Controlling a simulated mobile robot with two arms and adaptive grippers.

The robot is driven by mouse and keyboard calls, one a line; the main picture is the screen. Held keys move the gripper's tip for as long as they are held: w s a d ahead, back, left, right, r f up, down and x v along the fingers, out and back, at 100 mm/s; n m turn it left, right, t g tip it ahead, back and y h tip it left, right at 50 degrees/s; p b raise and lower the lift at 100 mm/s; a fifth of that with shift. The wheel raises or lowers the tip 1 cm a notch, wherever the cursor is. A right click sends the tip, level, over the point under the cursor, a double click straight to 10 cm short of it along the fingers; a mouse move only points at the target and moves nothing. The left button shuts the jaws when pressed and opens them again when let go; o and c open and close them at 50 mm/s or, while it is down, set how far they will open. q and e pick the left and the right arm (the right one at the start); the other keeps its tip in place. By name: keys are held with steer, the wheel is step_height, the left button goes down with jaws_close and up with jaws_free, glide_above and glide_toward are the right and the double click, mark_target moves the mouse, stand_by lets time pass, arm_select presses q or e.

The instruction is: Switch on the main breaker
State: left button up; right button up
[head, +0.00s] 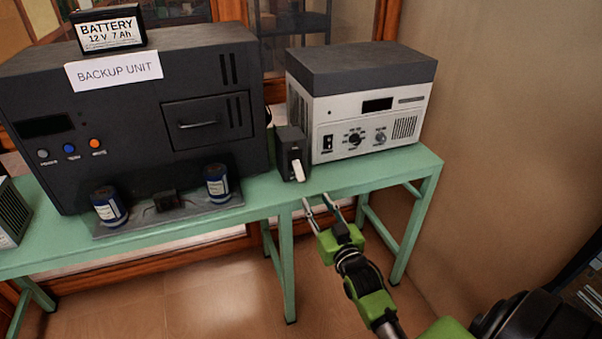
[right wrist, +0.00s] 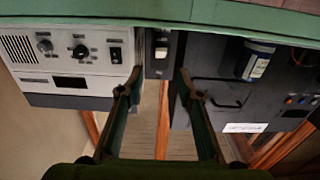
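A small dark box with a white lever, which looks like the main breaker (head: 290,145), stands on the green table between the two large units. Its white lever (head: 298,171) points down and toward the front. The breaker also shows upside down in the right wrist view (right wrist: 153,68), with its lever (right wrist: 162,47) seen between the finger lines. My right gripper (head: 318,202) is open and empty, in front of the table edge, below and slightly right of the breaker. It is apart from the lever. The fingers also show in the right wrist view (right wrist: 160,80). My left gripper is out of view.
A black backup unit (head: 120,120) with a battery (head: 110,32) on top stands left. Blue cylinders (head: 108,205) sit on a tray before it. A white and grey device (head: 365,110) with knobs and a black switch stands right. The green table (head: 385,168) has bare space at its right front.

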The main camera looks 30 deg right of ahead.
mark_target(302, 179)
steer(key=x, duration=1.3)
steer(key=shift+w+a, duration=0.1)
steer(key=shift+a, duration=0.05)
jaws_close()
